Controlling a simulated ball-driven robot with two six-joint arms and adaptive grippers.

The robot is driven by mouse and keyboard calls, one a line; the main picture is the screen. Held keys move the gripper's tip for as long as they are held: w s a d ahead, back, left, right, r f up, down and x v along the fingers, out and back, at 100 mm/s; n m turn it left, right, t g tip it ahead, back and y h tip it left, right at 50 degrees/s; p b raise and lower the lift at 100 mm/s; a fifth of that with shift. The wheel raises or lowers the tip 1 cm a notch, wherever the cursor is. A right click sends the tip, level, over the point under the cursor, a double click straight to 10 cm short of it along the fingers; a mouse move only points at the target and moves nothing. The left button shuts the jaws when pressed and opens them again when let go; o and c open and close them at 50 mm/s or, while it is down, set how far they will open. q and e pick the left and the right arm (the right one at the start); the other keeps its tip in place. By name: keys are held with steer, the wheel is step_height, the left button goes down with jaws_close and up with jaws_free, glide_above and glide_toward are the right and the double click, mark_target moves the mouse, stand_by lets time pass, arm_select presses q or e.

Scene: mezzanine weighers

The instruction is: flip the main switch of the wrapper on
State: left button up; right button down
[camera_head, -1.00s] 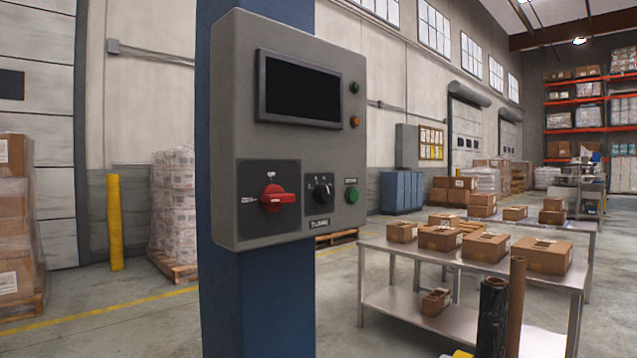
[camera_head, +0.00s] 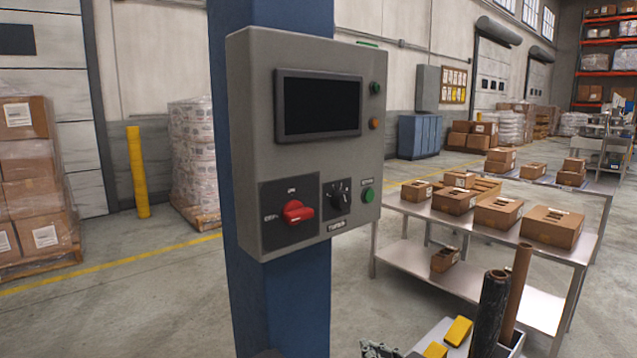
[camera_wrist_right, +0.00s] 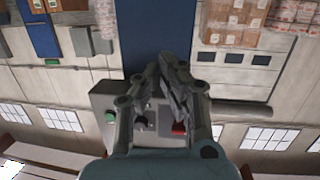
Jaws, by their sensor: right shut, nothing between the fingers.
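The grey control box (camera_head: 306,130) is fixed to a blue column (camera_head: 275,300). Its red main switch (camera_head: 297,212) sits at the lower left on a black plate, with its handle lying roughly level. A small label is left of the handle and another above it. The switch also shows in the right wrist view (camera_wrist_right: 178,128), partly behind the fingers. My right gripper (camera_head: 379,349) just enters the head view at the bottom edge, below the box and apart from it. In the wrist view its fingers (camera_wrist_right: 164,75) are together and empty. My left gripper is not in view.
Beside the switch are a black selector knob (camera_head: 337,196) and a green button (camera_head: 368,195). A dark screen (camera_head: 318,105) is above. A metal table (camera_head: 425,262) with cartons stands at the right. A dark film roll (camera_head: 489,310) and a brown tube (camera_head: 516,295) stand in front.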

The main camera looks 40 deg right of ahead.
mark_target(298, 215)
arm_select(q)
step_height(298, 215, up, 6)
steer(key=p, duration=0.4)
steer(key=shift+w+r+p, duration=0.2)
steer(key=shift+p, duration=0.1)
arm_select(e)
steer(key=w+r+t, duration=0.1)
steer(key=r+t, duration=0.1)
steer(key=r, duration=0.7)
steer(key=w+a+r+t+y, duration=0.1)
steer(key=r+t, duration=0.1)
steer(key=r, duration=0.7)
steer(key=w+a+r+t+y, duration=0.1)
steer(key=r, duration=0.8)
steer(key=shift+w+a+r+n+t, duration=0.2)
steer(key=shift+w+a+n+t, duration=0.1)
steer(key=shift+n+t, duration=0.1)
